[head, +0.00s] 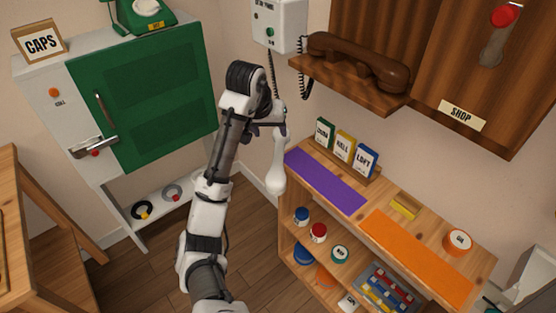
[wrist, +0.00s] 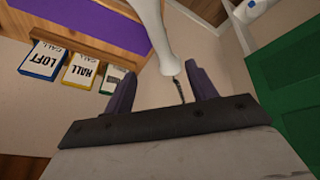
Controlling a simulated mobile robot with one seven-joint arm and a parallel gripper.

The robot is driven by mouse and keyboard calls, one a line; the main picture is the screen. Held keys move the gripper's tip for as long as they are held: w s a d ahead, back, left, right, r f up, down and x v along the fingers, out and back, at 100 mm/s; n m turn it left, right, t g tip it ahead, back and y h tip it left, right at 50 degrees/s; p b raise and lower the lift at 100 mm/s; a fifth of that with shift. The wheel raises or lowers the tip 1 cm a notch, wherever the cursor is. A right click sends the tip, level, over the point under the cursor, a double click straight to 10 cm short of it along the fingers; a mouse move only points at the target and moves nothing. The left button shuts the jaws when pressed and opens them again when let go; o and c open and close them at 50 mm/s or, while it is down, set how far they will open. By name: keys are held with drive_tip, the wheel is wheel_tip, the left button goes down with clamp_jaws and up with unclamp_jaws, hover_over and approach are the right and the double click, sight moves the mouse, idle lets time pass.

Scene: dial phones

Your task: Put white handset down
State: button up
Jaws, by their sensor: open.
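The white handset (head: 277,165) hangs upright in the air at my gripper (head: 266,128), left of the purple mat's end, in the head view. In the wrist view the white handset (wrist: 150,28) reaches down toward the gap between the fingertips of my gripper (wrist: 161,72). The fingers are apart, and I cannot tell whether either touches the handset. A dark cord (wrist: 182,92) shows below its end. The white wall phone (head: 280,24) is above, with a cord running down toward the handset.
The wooden shelf unit bears a purple mat (head: 325,181), an orange mat (head: 417,258) and the LOFT box (head: 365,161) beside two similar boxes. A brown handset (head: 358,62) rests on a wall shelf above. A green cabinet door (head: 145,95) is at left. Floor between is clear.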

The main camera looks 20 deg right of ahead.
drive_tip(key=b, duration=0.2)
hover_over(278, 151)
drive_tip(key=s+a, duration=0.2)
drive_tip(key=f, duration=0.6)
drive_tip(key=shift+w+d+f, duration=0.15)
drive_tip(key=shift+w+f, duration=0.05)
drive_tip(key=shift+w, duration=0.05)
drive_tip(key=shift+p+x, duration=0.3)
drive_tip(key=shift+x, duration=2.35)
drive_tip(key=shift+s+f, duration=0.1)
drive_tip(key=shift+c, duration=0.3)
clamp_jaws()
